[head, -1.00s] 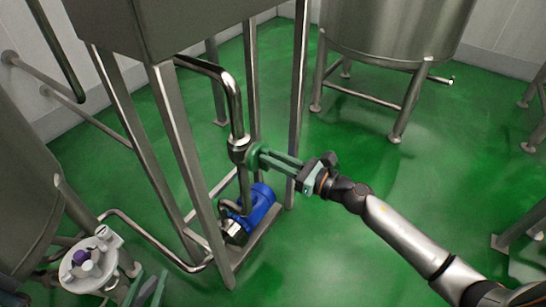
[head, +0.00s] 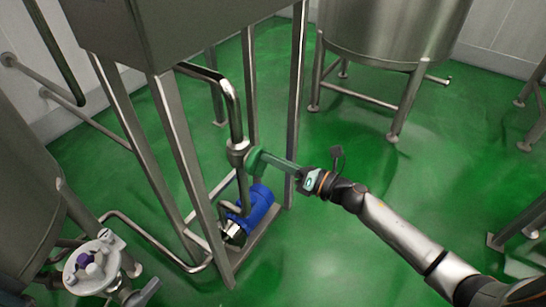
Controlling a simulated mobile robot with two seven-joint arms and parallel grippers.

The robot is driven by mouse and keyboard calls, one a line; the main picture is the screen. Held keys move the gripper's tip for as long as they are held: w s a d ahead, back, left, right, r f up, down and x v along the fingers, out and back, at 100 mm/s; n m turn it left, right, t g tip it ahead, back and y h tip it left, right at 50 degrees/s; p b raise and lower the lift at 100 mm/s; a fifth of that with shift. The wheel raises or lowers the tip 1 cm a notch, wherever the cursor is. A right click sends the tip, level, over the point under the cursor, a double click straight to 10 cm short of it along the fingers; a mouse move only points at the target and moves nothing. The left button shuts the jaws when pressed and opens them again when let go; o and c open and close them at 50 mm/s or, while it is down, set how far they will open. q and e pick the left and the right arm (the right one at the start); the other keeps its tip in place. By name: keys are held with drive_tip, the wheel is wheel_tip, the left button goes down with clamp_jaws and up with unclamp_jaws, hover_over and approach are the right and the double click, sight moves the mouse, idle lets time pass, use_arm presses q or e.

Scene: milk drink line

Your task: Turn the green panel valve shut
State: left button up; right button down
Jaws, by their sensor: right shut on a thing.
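The green panel valve (head: 255,161) sits on the upright steel pipe inside the steel frame, just above the blue motor. My right gripper (head: 272,161) reaches it from the right and is shut on it. Its fingers show nearly edge-on, as one narrow bar. They hide part of the valve, and the exact contact is too small to make out. I cannot tell how far the valve is turned. My left gripper is not in view.
A blue motor (head: 258,206) sits low in the frame. A steel frame leg (head: 186,165) stands left of the valve, and another (head: 296,100) stands close behind my gripper. A tank (head: 395,30) stands at the back. Green floor (head: 370,165) is clear beyond my arm.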

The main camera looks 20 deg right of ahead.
drive_tip(key=shift+w+d+f+m+p, duration=0.1)
drive_tip(key=shift+f+m+p, duration=0.3)
drive_tip(key=shift+m, duration=1.35)
drive_tip(key=shift+w+d+f+m+p, duration=0.15)
drive_tip(key=shift+m+p, duration=0.6)
drive_tip(key=shift+m, duration=0.95)
drive_tip(key=shift+d+f+m+p, duration=0.15)
drive_tip(key=shift+m+p, duration=0.4)
drive_tip(key=shift+m, duration=1.2)
drive_tip(key=shift+f, duration=0.15)
drive_tip(key=c, duration=0.9)
unclamp_jaws()
drive_tip(key=shift+o, duration=0.2)
drive_tip(key=shift+s, duration=0.1)
drive_tip(key=v, duration=1.2)
drive_tip(key=shift+p, duration=0.4)
drive_tip(key=shift+s+d, duration=0.1)
